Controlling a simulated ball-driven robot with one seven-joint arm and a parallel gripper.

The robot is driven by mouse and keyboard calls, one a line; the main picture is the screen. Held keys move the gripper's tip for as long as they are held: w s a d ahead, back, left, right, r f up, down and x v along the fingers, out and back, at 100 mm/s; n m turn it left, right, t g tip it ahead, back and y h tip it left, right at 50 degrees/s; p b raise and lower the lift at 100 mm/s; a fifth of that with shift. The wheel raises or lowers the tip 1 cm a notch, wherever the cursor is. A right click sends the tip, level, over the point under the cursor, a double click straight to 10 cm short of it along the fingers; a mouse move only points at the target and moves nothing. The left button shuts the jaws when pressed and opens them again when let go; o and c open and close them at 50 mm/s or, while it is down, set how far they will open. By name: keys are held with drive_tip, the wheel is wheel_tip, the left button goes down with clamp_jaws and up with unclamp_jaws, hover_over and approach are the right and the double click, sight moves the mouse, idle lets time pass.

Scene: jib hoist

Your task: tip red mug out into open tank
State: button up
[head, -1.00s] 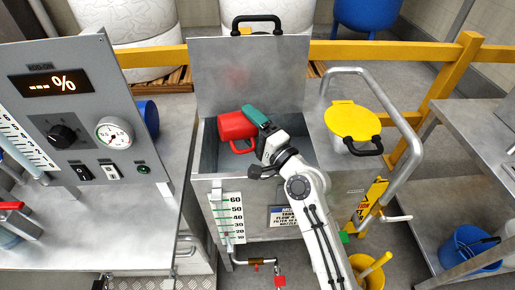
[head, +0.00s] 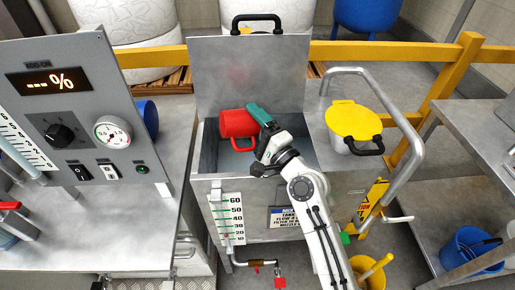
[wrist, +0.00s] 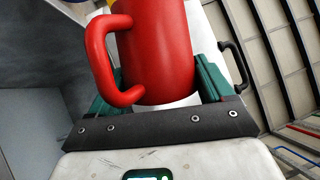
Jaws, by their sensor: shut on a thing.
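The red mug (head: 236,123) lies tilted on its side over the open tank (head: 208,150) in the head view. My gripper (head: 259,115) is shut on the mug from its right side. In the wrist view the mug (wrist: 160,50) sits between the green finger pads, with its handle on the left. The tank's lid (head: 245,75) stands raised behind the opening. The mug's mouth and any contents are hidden from me.
A control panel (head: 90,105) stands on the bench at left. A yellow-lidded bucket (head: 353,120) and a bent grey rail (head: 415,150) are at right. A yellow barrier (head: 400,52) runs behind.

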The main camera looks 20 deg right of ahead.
drive_tip(key=shift+d+m+t+b, duration=0.25)
drive_tip(key=shift+m+t+b, duration=0.05)
drive_tip(key=shift+m, duration=0.6)
idle(0.9)
drive_tip(key=n+p, duration=0.1)
drive_tip(key=n, duration=0.1)
drive_tip(key=a+r+n+g+p, duration=0.1)
drive_tip(key=n+p, duration=0.1)
drive_tip(key=shift+a+g, duration=0.2)
drive_tip(key=shift+g, duration=0.1)
drive_tip(key=shift+a+f+n+g+y, duration=0.15)
drive_tip(key=shift+f+n+g+y, duration=0.15)
drive_tip(key=shift+f+n, duration=0.4)
drive_tip(key=shift+r+n, duration=0.1)
drive_tip(key=shift+n, duration=0.2)
